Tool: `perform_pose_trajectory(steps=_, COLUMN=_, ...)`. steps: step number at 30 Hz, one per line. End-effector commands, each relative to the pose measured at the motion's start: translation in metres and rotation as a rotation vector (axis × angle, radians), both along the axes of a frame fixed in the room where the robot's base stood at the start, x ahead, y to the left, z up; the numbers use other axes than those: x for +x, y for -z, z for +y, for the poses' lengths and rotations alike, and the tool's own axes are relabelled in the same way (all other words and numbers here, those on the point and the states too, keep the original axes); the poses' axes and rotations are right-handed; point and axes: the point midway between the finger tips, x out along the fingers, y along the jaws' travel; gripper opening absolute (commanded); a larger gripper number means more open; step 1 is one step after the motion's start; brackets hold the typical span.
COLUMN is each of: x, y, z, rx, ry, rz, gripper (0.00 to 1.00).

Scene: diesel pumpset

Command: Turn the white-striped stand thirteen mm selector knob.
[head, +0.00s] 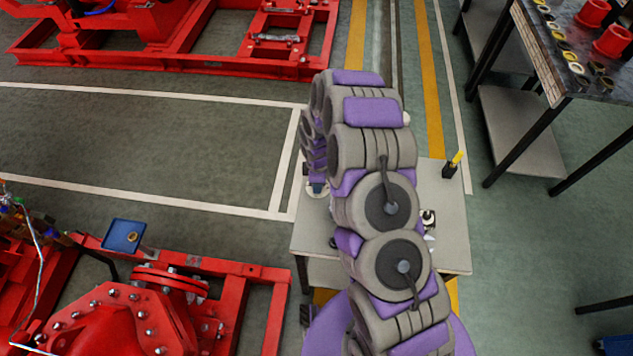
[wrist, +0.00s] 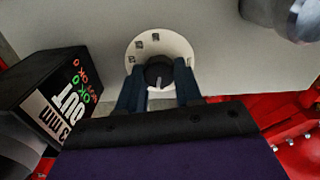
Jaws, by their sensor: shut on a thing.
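The selector knob (wrist: 158,73) is black with a white stripe and sits on a round white dial plate (wrist: 144,46) with small dark marks, in the wrist view. The stripe points roughly toward my palm. My gripper (wrist: 158,88) has its two dark fingers on either side of the knob and is shut on it. In the head view my arm hides most of the grey stand table (head: 449,215) and the knob.
A black item with a yellow top (head: 452,165) stands at the table's right edge. A workbench (head: 560,60) with red parts is at upper right. Red pump machinery (head: 150,310) is at lower left, with a red frame (head: 190,62) behind. Green floor between is clear.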

Motion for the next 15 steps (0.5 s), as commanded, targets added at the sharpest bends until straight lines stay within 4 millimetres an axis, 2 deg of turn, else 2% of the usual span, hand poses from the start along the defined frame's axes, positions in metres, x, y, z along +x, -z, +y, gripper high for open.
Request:
perform_pose_trajectory(steps=6, x=-0.0019, y=0.0023, z=-0.0013, rx=-0.001, ry=-0.096, rz=0.006, gripper=0.04)
perform_pose_trajectory(steps=15, x=-0.0013, y=0.0020, z=-0.0020, rx=0.000, ry=-0.146, rz=0.006, gripper=0.04)
